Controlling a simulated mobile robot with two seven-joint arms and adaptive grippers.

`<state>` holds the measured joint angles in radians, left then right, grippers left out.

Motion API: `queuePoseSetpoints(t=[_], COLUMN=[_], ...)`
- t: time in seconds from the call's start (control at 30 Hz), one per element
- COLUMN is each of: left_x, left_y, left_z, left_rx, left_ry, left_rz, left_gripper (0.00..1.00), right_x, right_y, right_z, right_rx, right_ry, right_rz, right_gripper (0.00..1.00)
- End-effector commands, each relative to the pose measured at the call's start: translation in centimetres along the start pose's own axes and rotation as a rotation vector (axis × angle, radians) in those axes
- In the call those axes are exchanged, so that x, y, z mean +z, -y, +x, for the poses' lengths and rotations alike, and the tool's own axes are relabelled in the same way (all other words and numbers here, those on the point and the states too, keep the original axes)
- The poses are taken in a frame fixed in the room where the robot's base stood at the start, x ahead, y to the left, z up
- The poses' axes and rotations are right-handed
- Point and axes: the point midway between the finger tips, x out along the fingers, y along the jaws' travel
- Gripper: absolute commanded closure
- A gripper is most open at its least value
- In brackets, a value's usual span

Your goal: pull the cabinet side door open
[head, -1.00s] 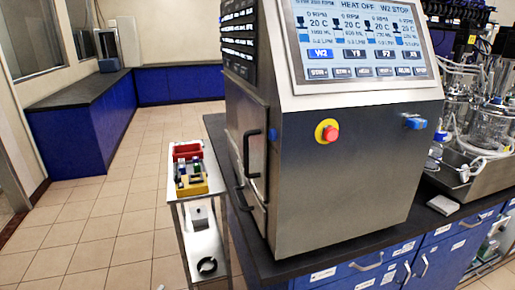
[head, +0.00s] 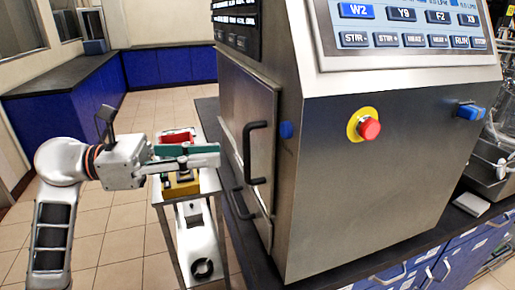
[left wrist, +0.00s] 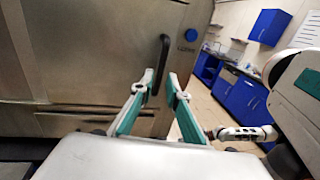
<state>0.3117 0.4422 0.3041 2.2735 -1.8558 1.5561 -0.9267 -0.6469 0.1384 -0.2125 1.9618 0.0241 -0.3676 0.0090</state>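The steel cabinet (head: 390,150) stands at centre right in the head view. Its side door (head: 256,110), on the left face, looks shut. A dark upright bar handle (head: 253,153) is on the door; it also shows in the left wrist view (left wrist: 163,62). My left gripper (head: 218,155) reaches in from the left, fingers pointing at the handle but apart from it. In the left wrist view its two teal-padded fingers (left wrist: 161,77) are spread with nothing held, and the handle lies ahead, roughly in line with the gap. My right gripper does not clearly show.
A second dark handle (head: 243,204) sits lower on the cabinet. A red emergency button (head: 368,128) projects from the front. A small cart (head: 207,183) with red and yellow bins stands below my left gripper. Tiled floor (head: 115,205) lies open to the left.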

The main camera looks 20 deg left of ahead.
Motion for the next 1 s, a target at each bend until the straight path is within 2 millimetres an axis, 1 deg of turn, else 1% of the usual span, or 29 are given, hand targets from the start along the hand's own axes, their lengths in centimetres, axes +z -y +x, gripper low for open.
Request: queuePoseSetpoints(t=[0.13, 0.4, 0.5, 0.67, 0.9, 0.93, 0.97, 1.0], left_x=[0.3, 0.3, 0.2, 0.0, 0.0, -0.1, 0.0, 0.0], left_y=[0.1, 0.1, 0.0, 0.0, 0.0, 0.0, 0.0, 0.0], left_z=[1.4, 5.6, 6.7, 7.6, 7.7, 7.7, 7.7, 7.7], left_rx=[-0.002, -0.002, -0.001, -0.001, 0.0, 0.0, 0.0, 0.0], left_ry=[0.001, 0.002, 0.001, -0.001, -0.002, -0.002, -0.002, -0.002], left_rz=[0.004, 0.001, 0.0, 0.0, 0.0, -0.001, -0.001, -0.001], left_gripper=[0.85, 0.85, 0.85, 0.85, 0.85, 0.87, 0.95, 1.0], right_x=[-0.6, -1.6, -1.9, -2.0, -2.0, -2.0, -2.0, -2.0], right_y=[-0.1, -0.3, -0.4, -0.4, -0.4, -0.4, -0.4, -0.4], right_z=[-0.3, -0.8, -0.9, -1.0, -1.0, -1.0, -1.0, -1.0], right_rx=[0.001, 0.003, 0.003, 0.003, 0.003, 0.003, 0.003, 0.003], right_ry=[-0.003, -0.009, -0.01, -0.011, -0.011, -0.011, -0.011, -0.011], right_rz=[-0.001, -0.003, -0.003, -0.003, -0.003, -0.003, -0.003, -0.003], right_gripper=[1.0, 1.0, 1.0, 1.0, 1.0, 1.0, 1.0, 1.0])
